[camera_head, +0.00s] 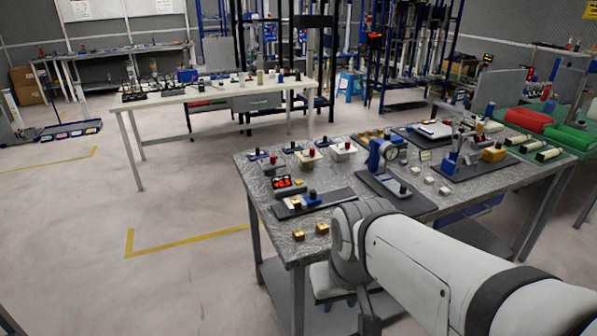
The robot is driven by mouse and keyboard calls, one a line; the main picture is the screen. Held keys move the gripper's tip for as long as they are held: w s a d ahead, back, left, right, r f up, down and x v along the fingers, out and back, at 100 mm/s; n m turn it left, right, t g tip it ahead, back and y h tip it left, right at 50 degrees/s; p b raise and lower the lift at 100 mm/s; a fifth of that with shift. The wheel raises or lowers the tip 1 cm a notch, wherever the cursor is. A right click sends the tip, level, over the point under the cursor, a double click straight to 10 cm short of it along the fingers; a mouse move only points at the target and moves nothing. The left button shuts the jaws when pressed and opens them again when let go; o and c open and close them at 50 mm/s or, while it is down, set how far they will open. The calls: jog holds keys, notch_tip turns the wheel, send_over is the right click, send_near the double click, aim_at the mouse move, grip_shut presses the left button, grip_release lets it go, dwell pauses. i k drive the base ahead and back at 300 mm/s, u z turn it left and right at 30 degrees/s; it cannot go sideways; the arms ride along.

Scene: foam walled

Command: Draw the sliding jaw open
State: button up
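A metal-topped workbench (265,212) holds several small fixtures. A long dark plate (325,201) with a dark knob and small blocks lies near its front left corner. A dial gauge stand (376,155) with a round dial stands on another dark plate at the middle. A third dark plate (478,170) with blue and yellow fittings lies to the right. I cannot tell which of these carries the sliding jaw, or how far it is open. My arm crosses the lower right and bends down at the bench's front edge. My gripper is out of the picture.
Small brass blocks (322,229) sit at the bench's front left edge. A box with a red display (289,186) stands behind the long plate. A green-topped table (560,155) with red and green cases adjoins at right. Open floor (80,220) lies left.

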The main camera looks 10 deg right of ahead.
aim_at(313, 199)
jog(key=z, duration=0.15)
jog(key=i, duration=1)
jog(key=z, duration=0.05)
